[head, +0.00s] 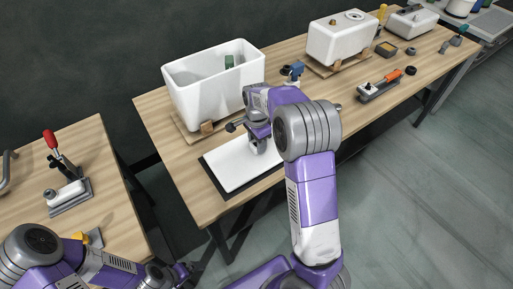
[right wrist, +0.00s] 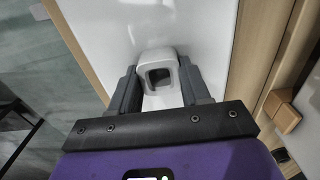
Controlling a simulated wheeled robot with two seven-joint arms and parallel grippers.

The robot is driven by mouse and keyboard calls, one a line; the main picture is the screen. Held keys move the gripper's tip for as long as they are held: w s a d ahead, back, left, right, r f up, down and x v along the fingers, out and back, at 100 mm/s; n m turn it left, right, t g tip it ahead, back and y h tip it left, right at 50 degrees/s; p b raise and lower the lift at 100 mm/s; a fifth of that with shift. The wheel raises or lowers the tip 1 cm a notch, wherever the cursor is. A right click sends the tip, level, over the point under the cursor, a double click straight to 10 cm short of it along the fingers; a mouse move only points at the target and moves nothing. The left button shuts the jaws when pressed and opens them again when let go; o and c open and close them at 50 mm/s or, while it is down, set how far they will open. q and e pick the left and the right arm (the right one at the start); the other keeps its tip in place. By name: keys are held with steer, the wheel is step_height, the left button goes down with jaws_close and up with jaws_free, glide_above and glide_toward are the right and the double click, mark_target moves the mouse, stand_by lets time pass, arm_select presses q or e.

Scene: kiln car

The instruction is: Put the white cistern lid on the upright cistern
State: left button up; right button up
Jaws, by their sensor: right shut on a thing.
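The white cistern lid (head: 233,165) lies flat on a dark mat (head: 216,183) at the front of the wooden table. My right gripper (head: 258,142) is over the lid's right part. In the right wrist view, its fingers (right wrist: 157,78) are shut on a pale grey handle (right wrist: 160,58) on the lid (right wrist: 190,25). The upright cistern (head: 205,101) is white and open-topped. It stands on a wooden base behind the lid, and a green piece shows inside it.
Another white cistern (head: 337,45) with a round fitting on top stands farther right on wood. A grey tool with an orange handle (head: 380,87) and small dark parts lie beyond my right arm. A red-handled clamp (head: 68,180) stands on the left table.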

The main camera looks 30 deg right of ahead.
steer(key=shift+r, duration=0.1)
steer(key=c, duration=0.4)
steer(key=shift+r+p, duration=0.5)
stand_by(0.3)
steer(key=shift+r+p, duration=1.65)
steer(key=shift+p, duration=0.1)
steer(key=shift+f, duration=0.1)
